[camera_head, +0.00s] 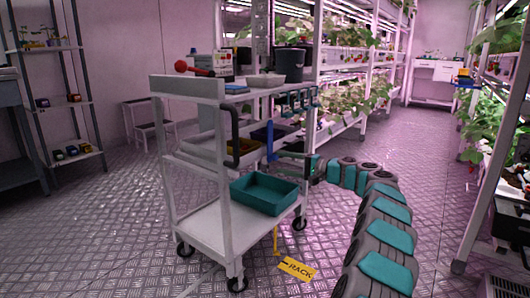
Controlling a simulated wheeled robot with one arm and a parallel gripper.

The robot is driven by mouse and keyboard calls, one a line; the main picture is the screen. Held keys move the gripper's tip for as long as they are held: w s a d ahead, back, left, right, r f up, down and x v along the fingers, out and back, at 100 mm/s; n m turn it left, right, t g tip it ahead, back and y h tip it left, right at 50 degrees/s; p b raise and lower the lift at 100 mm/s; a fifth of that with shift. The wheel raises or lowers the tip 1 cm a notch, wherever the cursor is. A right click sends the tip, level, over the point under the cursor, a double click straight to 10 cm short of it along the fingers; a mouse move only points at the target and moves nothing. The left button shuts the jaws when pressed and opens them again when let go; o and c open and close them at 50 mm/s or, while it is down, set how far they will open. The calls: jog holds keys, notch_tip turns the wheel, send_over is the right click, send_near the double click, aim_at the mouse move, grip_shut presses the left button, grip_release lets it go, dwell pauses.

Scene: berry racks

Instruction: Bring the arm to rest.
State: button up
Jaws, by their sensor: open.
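My arm, grey with teal covers, rises from the bottom right and bends left toward the white cart (192,88). My gripper (291,154) is at the arm's left end, at the cart's right side around middle-shelf height. It is small, dark and partly hidden by the cart's right post. It is open, and I see nothing held in it. I cannot tell whether it touches the cart.
A teal bin (266,207) sits on the cart's bottom shelf. Plant racks (367,123) stand behind and at right. Open metal floor (100,235) lies left of the cart.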

jog(key=s+a+r+n+g, duration=0.2)
jog(key=s+a+r+g, duration=0.1)
jog(key=s+a, duration=0.45)
jog(key=s+a+f+n+g+h, duration=0.1)
jog(key=s+a+n+g+h, duration=0.15)
jog(key=s, duration=0.95)
jog(key=s+a+f+n+g+h, duration=0.1)
jog(key=s+a+f+g+h, duration=0.2)
jog(key=s, duration=1)
jog(key=s+d+f+g+h, duration=0.1)
jog(key=s+d+f+h, duration=0.4)
jog(key=s, duration=0.6)
jog(key=s+d+f+n+g+h, duration=0.1)
jog(key=s+d+f, duration=0.3)
jog(key=s+d, duration=0.6)
jog(key=s+d+f+h, duration=0.4)
jog(key=s, duration=0.9)
notch_tip(320, 180, up, 13)
jog(key=p, duration=1.3)
jog(key=shift+w+r, duration=0.15)
jog(key=shift+w, duration=0.15)
jog(key=shift+y, duration=0.25)
